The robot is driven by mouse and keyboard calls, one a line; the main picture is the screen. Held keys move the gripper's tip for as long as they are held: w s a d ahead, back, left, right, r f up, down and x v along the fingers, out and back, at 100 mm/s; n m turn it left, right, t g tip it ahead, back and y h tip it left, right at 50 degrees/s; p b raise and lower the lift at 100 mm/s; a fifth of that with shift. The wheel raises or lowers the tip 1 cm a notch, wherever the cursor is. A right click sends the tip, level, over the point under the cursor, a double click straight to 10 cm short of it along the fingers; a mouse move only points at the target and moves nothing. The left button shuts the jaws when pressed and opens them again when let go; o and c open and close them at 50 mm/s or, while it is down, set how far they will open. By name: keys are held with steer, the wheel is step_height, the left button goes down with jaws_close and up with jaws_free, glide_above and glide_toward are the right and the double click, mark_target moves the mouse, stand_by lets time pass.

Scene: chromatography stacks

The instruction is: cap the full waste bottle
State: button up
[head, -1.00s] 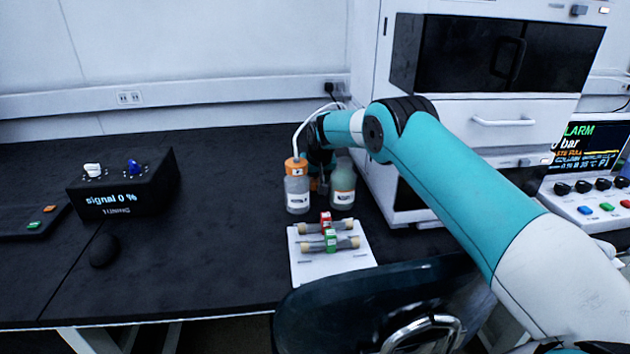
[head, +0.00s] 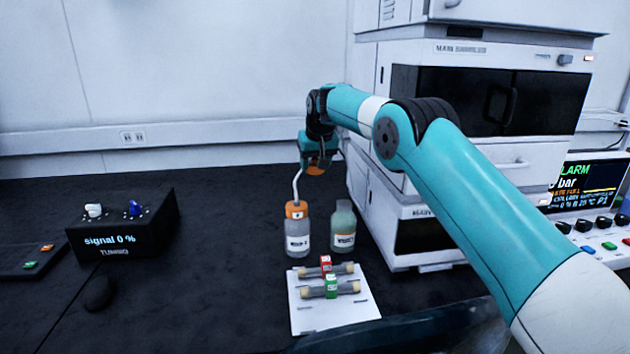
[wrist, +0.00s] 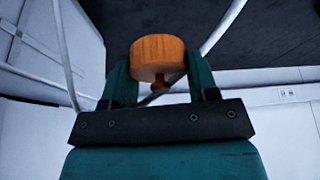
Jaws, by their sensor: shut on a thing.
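My gripper (head: 318,158) is shut on an orange cap (wrist: 157,57) and holds it above the two bottles. In the wrist view the cap sits between the teal fingers, with a narrower orange stem below it. The right bottle (head: 343,228) is filled with greenish contents and stands upright with no cap on its neck. The left bottle (head: 298,238) looks clear to grey and wears an orange cap (head: 296,209) with a white tube (head: 297,183) rising from it towards my gripper. The labels are too small to read surely.
A white tray (head: 305,316) with two column cartridges (head: 330,289) lies in front of the bottles. The instrument stack (head: 440,230) stands close on the right. A black signal box (head: 120,225) stands at left; the bench between is clear.

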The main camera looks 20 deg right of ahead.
steer(key=shift+r+p, duration=0.35)
steer(key=shift+r, duration=0.5)
steer(key=shift+d+r+p, duration=0.15)
steer(key=shift+r+p, duration=0.1)
steer(key=shift+p, duration=0.45)
steer(key=p, duration=0.4)
steer(key=shift+s+d+r, duration=0.15)
steer(key=shift+s+d, duration=0.15)
steer(key=shift+d, duration=0.1)
steer(key=p, duration=1.5)
glide_above(342, 201)
steer(key=shift+s+f+p, duration=0.25)
steer(key=shift+s+p, duration=0.3)
steer(key=shift+s, duration=0.1)
steer(key=shift+f+b, duration=1.9)
steer(key=shift+f, duration=1.25)
steer(key=shift+f+b, duration=0.15)
steer(key=shift+b, duration=0.45)
